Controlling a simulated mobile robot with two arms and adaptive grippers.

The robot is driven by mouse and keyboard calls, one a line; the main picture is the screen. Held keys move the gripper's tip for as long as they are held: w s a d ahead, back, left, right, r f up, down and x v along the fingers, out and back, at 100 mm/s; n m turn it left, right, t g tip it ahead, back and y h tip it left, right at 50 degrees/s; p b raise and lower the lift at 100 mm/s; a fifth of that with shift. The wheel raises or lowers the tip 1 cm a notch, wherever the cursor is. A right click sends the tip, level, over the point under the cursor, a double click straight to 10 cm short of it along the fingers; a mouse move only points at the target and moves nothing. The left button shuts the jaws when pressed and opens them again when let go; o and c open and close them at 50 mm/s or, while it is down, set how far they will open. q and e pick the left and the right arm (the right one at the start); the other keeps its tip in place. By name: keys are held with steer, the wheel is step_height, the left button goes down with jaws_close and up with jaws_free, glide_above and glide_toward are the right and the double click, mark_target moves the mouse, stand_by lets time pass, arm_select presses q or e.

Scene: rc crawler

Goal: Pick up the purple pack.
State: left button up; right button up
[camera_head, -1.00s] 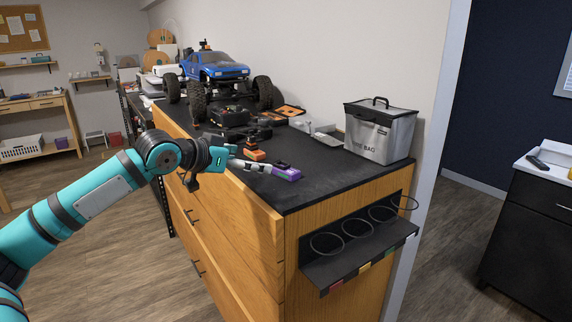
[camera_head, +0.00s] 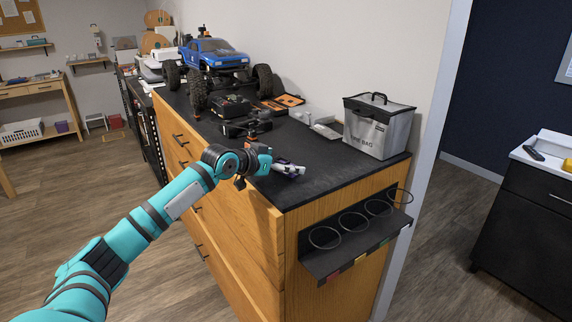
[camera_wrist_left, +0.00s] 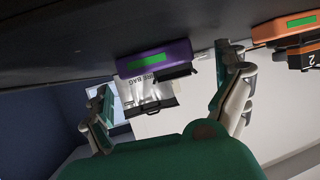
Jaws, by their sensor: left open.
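The purple pack (camera_wrist_left: 155,57), a small block with a green label and a black part on its side, rests on the dark counter top (camera_head: 320,183). In the left wrist view it lies ahead of and between the two spread fingers of my left gripper (camera_wrist_left: 164,70), with no finger seen touching it. In the head view my left gripper (camera_head: 286,169) is low over the counter near its front corner and hides most of the pack. My left gripper is open and empty. My right gripper is out of view.
An orange pack (camera_wrist_left: 285,27) with a green label lies beside the purple one. A blue RC truck (camera_head: 215,57) and dark parts stand farther back. A grey bag (camera_head: 380,128) stands at the right rear. A holder with rings (camera_head: 350,240) juts from the cabinet's end.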

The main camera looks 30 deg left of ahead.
arm_select(q)
steer(key=shift+w+d+f, duration=0.1)
steer(key=shift+w+f, duration=0.1)
steer(key=shift+w, duration=0.3)
steer(key=shift+s, duration=0.1)
steer(key=shift+c, duration=1.2)
steer(key=c, duration=1)
steer(key=shift+r, duration=0.15)
steer(key=shift+c, duration=0.2)
